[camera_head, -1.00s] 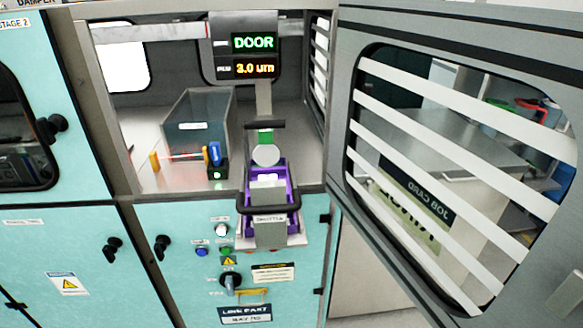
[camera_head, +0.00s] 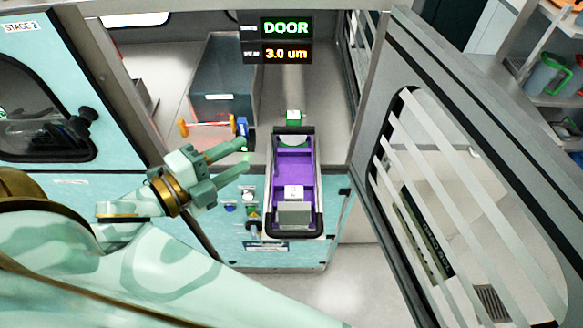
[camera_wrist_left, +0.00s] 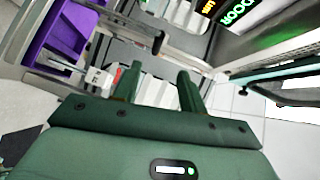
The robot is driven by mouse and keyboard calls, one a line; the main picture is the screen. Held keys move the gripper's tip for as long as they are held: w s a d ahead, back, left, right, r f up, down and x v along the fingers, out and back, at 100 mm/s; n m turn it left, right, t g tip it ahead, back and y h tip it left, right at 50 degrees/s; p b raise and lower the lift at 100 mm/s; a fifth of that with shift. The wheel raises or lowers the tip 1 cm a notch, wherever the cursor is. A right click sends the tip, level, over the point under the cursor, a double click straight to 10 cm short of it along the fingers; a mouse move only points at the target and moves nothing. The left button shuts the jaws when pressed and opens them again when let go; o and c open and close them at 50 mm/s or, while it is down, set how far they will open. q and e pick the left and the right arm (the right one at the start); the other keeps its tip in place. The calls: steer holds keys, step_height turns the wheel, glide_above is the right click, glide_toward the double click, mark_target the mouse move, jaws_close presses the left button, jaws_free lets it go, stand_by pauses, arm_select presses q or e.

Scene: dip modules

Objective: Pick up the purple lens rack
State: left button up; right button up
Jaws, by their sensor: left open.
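The purple lens rack (camera_head: 294,168) sits in a dark-framed carrier (camera_head: 322,190) that reaches out of the open cabinet bay. A white block and a grey block lie at its near end, and a round pale disc is at its far end. My left gripper (camera_head: 243,158) is open and empty, to the left of the rack and apart from it. In the left wrist view the gripper fingers (camera_wrist_left: 157,85) are spread, and the purple rack (camera_wrist_left: 55,35) shows at the upper left. My right gripper is not in view.
The slatted door (camera_head: 470,190) stands open on the right. A grey translucent bin (camera_head: 215,105) is inside the bay at left, beside a blue-and-orange fixture (camera_head: 242,127). A lit DOOR display (camera_head: 286,40) is above the rack. Knobs and buttons (camera_head: 250,197) are on the panel below.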

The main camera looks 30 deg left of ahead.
mark_target(293, 128)
arm_select(q)
steer(key=x, duration=1)
steer(key=shift+a+f, duration=0.15)
steer(key=shift+a, duration=0.05)
steer(key=p+x, duration=0.1)
steer(key=x, duration=0.4)
steer(key=shift+w+f, duration=0.1)
steer(key=shift+w+d+f, duration=0.1)
steer(key=shift+w, duration=0.05)
steer(key=shift+c, duration=0.3)
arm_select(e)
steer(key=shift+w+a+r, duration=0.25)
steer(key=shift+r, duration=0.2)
arm_select(q)
jaws_close()
